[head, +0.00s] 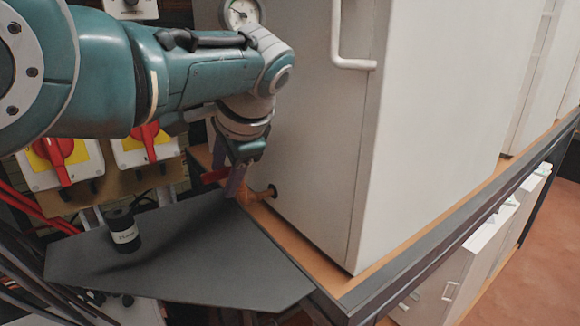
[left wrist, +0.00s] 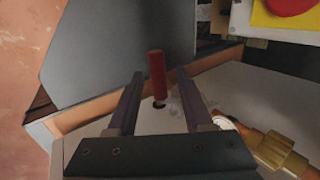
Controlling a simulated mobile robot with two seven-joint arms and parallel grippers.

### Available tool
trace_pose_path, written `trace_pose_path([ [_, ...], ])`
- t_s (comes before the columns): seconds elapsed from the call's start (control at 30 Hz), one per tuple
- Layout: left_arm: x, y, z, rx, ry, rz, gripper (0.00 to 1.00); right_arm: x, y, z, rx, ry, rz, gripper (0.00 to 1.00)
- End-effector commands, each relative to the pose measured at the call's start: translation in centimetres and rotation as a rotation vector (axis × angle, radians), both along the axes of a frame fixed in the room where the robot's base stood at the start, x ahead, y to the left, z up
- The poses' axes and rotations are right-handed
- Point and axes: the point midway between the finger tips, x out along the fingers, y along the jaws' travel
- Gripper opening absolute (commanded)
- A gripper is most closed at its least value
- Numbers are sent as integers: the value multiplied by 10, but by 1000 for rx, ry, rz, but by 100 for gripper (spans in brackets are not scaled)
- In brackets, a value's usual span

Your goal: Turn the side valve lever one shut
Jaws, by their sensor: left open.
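In the left wrist view the red lever (left wrist: 157,76) shows between my two finger pads, with a gap on each side. A brass fitting (left wrist: 282,154) shows there at the lower right. My left gripper (head: 236,182) is open, pointing down at the valve, and partly hides it in the head view. The fingers of the left gripper (left wrist: 159,73) show no clear contact with the lever. My right gripper is not in view.
A dark grey shelf (head: 200,265) juts out below the valve, with a black canister (head: 123,232) on it. Red rotary switches (head: 55,155) on yellow plates are at the left. Open floor lies at the right.

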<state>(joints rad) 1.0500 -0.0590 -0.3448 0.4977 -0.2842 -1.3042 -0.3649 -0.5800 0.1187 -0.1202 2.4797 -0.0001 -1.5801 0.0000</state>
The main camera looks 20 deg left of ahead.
Motion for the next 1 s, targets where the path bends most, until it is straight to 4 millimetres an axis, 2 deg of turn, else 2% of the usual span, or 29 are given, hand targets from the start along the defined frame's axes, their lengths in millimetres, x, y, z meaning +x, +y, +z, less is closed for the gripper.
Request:
trace_pose_path([
  [0.23, -1, -3, 6, -1, -1, -1, 51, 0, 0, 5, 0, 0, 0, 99],
  [0.43, -9, -13, 27, -2, -1, -2, 51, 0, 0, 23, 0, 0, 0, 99],
  [0.83, -28, -40, 71, -1, -5, -2, 51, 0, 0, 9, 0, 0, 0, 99],
  [1.0, -33, -44, 81, -1, -1, -1, 51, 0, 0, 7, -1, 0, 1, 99],
])
